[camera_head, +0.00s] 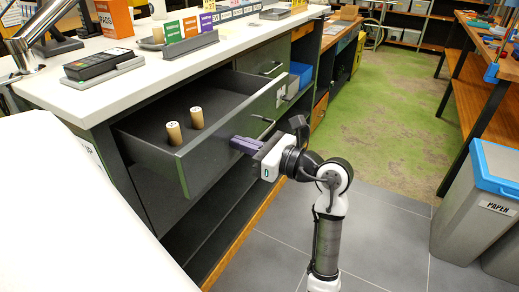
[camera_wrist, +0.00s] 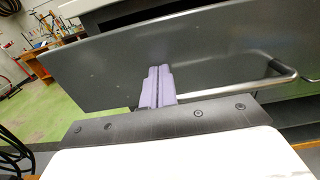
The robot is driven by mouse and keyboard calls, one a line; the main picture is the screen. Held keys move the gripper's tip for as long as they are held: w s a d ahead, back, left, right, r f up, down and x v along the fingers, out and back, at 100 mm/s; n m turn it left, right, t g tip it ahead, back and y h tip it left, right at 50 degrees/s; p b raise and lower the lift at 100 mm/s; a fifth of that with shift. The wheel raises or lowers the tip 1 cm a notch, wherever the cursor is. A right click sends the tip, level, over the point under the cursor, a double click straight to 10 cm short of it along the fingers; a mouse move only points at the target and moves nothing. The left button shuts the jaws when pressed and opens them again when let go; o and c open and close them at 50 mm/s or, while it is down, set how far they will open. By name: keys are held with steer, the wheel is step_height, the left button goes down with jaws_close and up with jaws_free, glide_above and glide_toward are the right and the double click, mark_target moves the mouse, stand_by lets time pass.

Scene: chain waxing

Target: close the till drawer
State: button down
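The till drawer (camera_head: 222,136) is pulled out from under the white counter, with its grey front panel facing my arm. Two light cylinders (camera_head: 174,132) (camera_head: 196,118) stand upright inside it. My gripper (camera_head: 238,143) is at the outer face of the front panel. Its purple fingers (camera_wrist: 158,84) lie side by side with only a thin line between them, holding nothing. I cannot tell whether the fingertips touch the panel.
A card terminal (camera_head: 90,64) and coloured boxes (camera_head: 172,30) stand on the counter (camera_head: 150,75). Open shelving lies below the drawer. A grey bin with a blue rim (camera_head: 478,200) stands at right. The floor between is clear.

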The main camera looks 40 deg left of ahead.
steer(key=p+x, duration=0.2)
steer(key=x, duration=1.8)
steer(key=shift+s+a, duration=0.25)
steer(key=shift+r, duration=0.15)
steer(key=shift+w, duration=0.1)
